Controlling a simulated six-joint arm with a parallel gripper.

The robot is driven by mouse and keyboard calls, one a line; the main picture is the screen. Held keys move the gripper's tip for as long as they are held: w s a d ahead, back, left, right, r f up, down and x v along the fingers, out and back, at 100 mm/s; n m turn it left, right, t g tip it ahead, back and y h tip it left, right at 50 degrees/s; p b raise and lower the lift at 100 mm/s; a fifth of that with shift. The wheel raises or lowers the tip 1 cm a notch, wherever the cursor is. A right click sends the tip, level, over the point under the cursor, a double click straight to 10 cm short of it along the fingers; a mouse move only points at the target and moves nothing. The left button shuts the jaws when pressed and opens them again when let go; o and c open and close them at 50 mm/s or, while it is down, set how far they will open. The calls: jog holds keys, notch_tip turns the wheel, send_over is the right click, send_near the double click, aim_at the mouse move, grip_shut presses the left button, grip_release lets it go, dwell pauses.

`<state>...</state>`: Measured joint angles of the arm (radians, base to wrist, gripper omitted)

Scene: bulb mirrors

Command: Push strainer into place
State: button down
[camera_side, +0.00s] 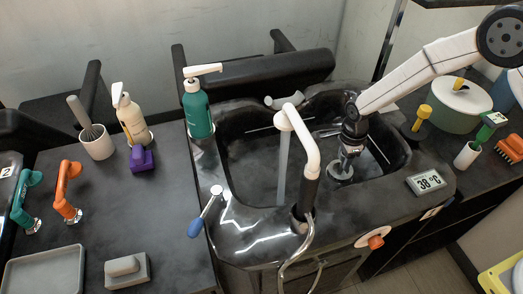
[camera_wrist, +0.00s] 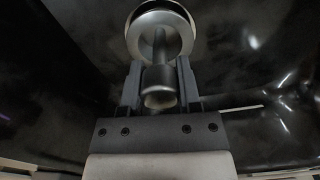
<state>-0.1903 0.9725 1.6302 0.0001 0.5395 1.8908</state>
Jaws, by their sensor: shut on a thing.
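The strainer (camera_wrist: 160,36) is a grey metal disc with a rim and an upright post with a knob (camera_wrist: 158,86). My gripper (camera_wrist: 158,80) is shut on the knob, with one finger on each side. In the side view the strainer (camera_side: 340,173) shows low inside the black basin, under my gripper (camera_side: 349,152). A dark ring edge shows around the far side of the strainer in the wrist view. I cannot tell whether the strainer sits fully flush in the drain, as its underside is hidden.
The basin wall (camera_side: 395,150) rises close to the right of my gripper. A white-headed faucet (camera_side: 297,135) stands to the left, with water running from it. A 38 °C display (camera_side: 430,181) sits on the right rim. Bottles and tools stand on the left counter.

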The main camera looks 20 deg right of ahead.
jog(key=shift+f, duration=0.6)
grip_release()
dwell(0.5)
jog(key=shift+r, duration=0.1)
dwell(0.3)
jog(key=shift+r, duration=2.9)
jog(key=shift+r, duration=0.1)
notch_tip(320, 180, up, 8)
jog(key=shift+f, duration=0.2)
jog(key=shift+d, duration=0.1)
